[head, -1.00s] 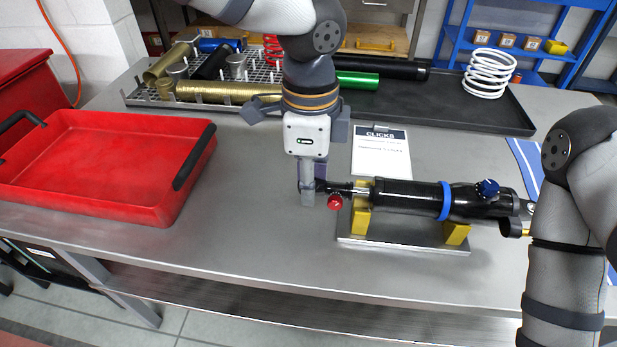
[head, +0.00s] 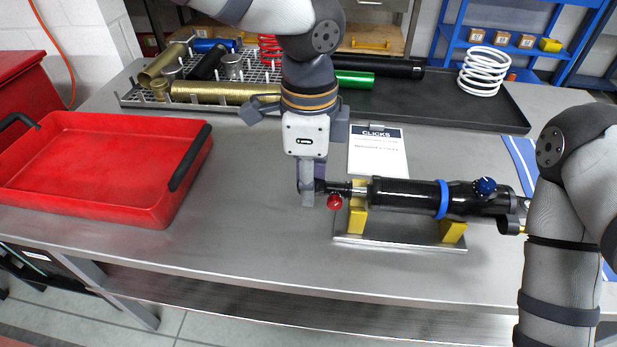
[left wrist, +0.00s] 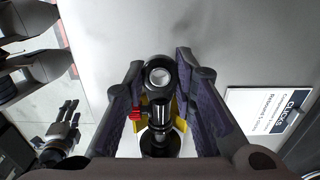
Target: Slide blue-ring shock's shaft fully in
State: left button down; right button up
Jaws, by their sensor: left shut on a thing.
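The blue-ring shock lies level, with its black body (head: 405,194), blue ring (head: 442,200) and blue knob (head: 485,186), on two yellow blocks (head: 357,215). Its shaft (head: 358,189) points left, and a short bright length shows outside the body. A red knob (head: 334,202) hangs by the shaft's end. My left gripper (head: 307,190) points down, shut on the shaft's end eye. In the left wrist view, the eye (left wrist: 160,74) sits between the two finger pads. My right gripper (left wrist: 65,125) shows small at the lower left there; its opening is unclear.
A red tray (head: 95,165) stands at the left. A clipboard (head: 377,155) lies just behind the shock. A rack (head: 130,100) of tubes and a dark tray (head: 450,105) with a white spring (head: 484,72) are at the back. Bare table lies left of my left gripper.

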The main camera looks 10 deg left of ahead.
aim_at(340, 185)
pick_arm(q)
jog(key=shift+d, duration=1.05)
dwell(2.5)
jog(key=shift+s+d+f, duration=0.1)
jog(key=shift+d, duration=0.25)
dwell(0.9)
jog(key=shift+d, duration=0.85)
dwell(2.5)
